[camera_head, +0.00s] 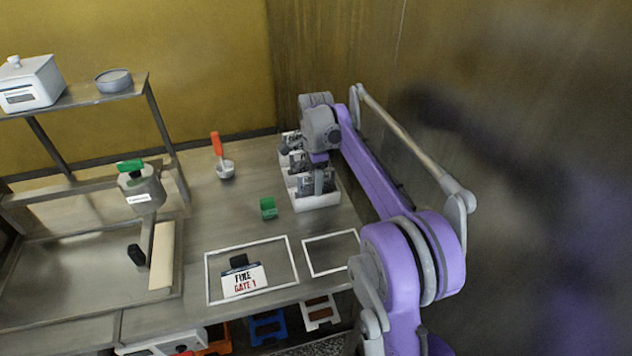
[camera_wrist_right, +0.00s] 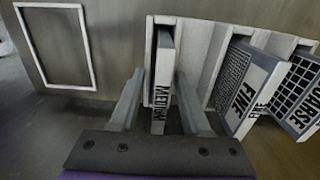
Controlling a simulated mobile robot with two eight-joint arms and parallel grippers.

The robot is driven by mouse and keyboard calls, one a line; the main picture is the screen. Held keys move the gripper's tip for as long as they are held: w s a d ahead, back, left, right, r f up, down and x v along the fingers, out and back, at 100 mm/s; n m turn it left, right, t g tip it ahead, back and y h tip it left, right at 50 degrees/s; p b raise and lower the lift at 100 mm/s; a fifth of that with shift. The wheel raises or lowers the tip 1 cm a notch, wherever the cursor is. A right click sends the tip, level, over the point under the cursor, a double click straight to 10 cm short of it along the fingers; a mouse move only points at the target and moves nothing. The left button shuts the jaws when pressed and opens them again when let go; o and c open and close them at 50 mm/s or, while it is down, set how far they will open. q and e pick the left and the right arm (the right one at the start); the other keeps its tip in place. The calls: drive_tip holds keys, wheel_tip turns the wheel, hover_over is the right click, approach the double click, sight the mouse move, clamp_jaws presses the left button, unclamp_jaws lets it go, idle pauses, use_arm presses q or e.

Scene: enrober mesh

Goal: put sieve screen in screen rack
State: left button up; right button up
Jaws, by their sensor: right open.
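The white screen rack (camera_head: 318,203) stands at the right of the bench in the head view; it also shows in the right wrist view (camera_wrist_right: 190,72). Three sieve screens stand in it: one marked MEDIUM (camera_wrist_right: 163,90), one marked FINE (camera_wrist_right: 243,90) and one marked COARSE (camera_wrist_right: 303,92). My right gripper (camera_wrist_right: 160,80) is open, its fingers on either side of the MEDIUM screen, with gaps visible. In the head view the right gripper (camera_head: 318,168) is over the rack, its fingertips hard to make out. My left gripper is not in view.
A card reading FINE GATE 1 (camera_head: 243,280) lies in a white outline (camera_head: 207,280); a smaller outline (camera_head: 305,258) beside it is empty. A green block (camera_head: 268,208) and an orange-handled scoop (camera_head: 222,160) stand left of the rack. A wall rises behind.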

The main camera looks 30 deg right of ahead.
wheel_tip(320, 180, up, 12)
drive_tip(key=shift+f+p, duration=0.2)
drive_tip(key=shift+p, duration=0.55)
drive_tip(key=shift+r, duration=0.2)
drive_tip(key=shift+s+a, duration=0.1)
drive_tip(key=shift+a, duration=0.05)
drive_tip(key=s+a+f+n+t, duration=0.3)
drive_tip(key=s+a+f+n, duration=0.1)
drive_tip(key=s+a+n, duration=0.8)
drive_tip(key=s+a+f+n+t, duration=0.2)
drive_tip(key=s+f+n, duration=0.6)
drive_tip(key=s+f, duration=0.5)
drive_tip(key=s, duration=0.4)
drive_tip(key=shift+a+n, duration=0.3)
drive_tip(key=shift+a, duration=0.1)
